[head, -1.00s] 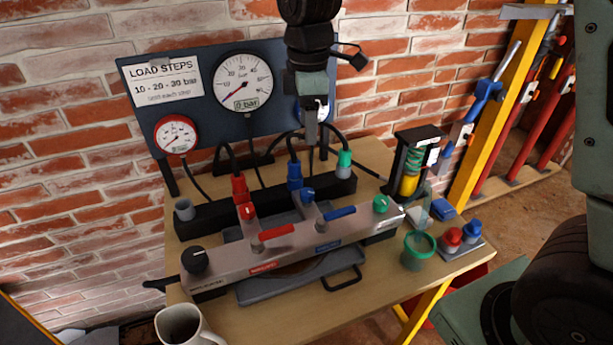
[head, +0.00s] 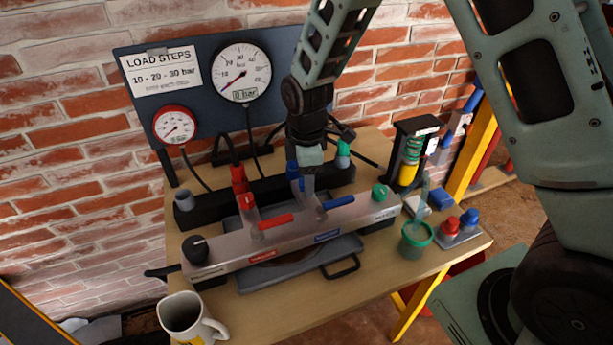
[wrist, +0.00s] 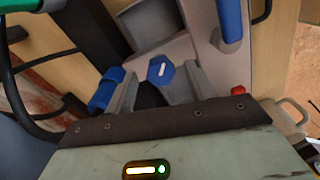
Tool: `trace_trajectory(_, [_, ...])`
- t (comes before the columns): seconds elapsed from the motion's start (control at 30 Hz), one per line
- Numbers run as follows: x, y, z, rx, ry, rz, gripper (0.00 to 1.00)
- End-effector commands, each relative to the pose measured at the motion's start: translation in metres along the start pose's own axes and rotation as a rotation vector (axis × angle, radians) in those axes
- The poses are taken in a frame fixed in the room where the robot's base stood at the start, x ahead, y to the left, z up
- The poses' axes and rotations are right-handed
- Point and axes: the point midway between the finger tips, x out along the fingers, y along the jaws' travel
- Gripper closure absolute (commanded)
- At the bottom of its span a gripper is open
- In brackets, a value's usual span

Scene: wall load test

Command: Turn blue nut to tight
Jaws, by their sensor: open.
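My gripper (wrist: 161,78) is open, with one finger on each side of the nut. Gaps seem to remain between fingers and nut; I cannot tell whether either touches. In the head view my gripper (head: 307,187) points down over the middle of the grey manifold (head: 285,238) and hides the nut. The blue lever (head: 339,202) is just right of it, and also at the top right of the wrist view (wrist: 231,20).
A blue hose coupling (wrist: 106,90) is close beside the left finger. A red nut (head: 247,200) and red lever (head: 275,221) lie left, a green nut (head: 379,192) right. Gauges (head: 241,73) stand behind.

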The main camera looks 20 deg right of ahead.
Motion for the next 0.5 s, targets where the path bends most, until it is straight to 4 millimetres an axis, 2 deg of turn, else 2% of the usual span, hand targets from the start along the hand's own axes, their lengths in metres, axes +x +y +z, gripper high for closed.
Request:
trace_trajectory(0.37, [0.0062, -0.0003, 0.0000, 0.000, 0.000, 0.000, 0.45])
trace_trajectory(0.47, [0.0061, -0.0004, 0.0000, 0.000, 0.000, 0.000, 0.70])
trace_trajectory(0.5, [0.0061, -0.0004, 0.0000, 0.000, 0.000, 0.000, 0.81])
